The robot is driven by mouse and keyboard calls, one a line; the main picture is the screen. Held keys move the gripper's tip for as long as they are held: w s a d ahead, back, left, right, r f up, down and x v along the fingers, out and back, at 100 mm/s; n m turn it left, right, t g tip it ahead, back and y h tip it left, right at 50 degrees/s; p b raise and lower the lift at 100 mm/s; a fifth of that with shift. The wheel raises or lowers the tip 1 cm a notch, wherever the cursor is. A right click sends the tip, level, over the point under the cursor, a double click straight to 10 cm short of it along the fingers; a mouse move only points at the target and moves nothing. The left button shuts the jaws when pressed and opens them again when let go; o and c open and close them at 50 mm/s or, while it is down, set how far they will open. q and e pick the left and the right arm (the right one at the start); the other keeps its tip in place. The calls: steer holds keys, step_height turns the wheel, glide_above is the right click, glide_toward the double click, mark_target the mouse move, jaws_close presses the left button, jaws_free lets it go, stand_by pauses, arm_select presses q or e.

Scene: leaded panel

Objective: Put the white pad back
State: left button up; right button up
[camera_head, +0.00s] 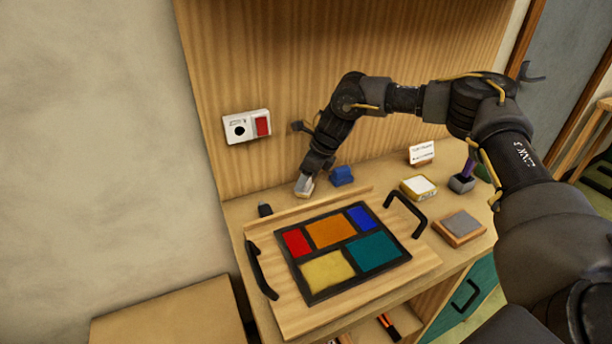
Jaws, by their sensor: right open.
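A small pale, whitish block that looks like the white pad (305,188) sits at the back of the wooden bench, left of a blue block (342,175). My right gripper (304,180) reaches down over the pale block from above, its jaws open at the block. Its fingertips are small and dark here, and I cannot tell whether they touch the block. My left gripper is not in view.
A tray with black handles (290,316) carries the coloured leaded panel (340,249) in front. To the right are a yellow-edged box with a white top (418,187), a grey-topped wooden block (460,226), a small holder (461,184) and a white card (422,153).

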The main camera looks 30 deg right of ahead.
steer(key=shift+r, duration=0.3)
arm_select(q)
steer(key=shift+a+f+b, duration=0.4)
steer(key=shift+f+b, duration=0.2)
steer(key=shift+b, duration=0.05)
arm_select(e)
steer(key=v, duration=1.1)
steer(key=shift+s+r, duration=0.2)
steer(key=shift+r, duration=0.1)
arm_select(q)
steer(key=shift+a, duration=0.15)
arm_select(e)
steer(key=shift+d, duration=0.15)
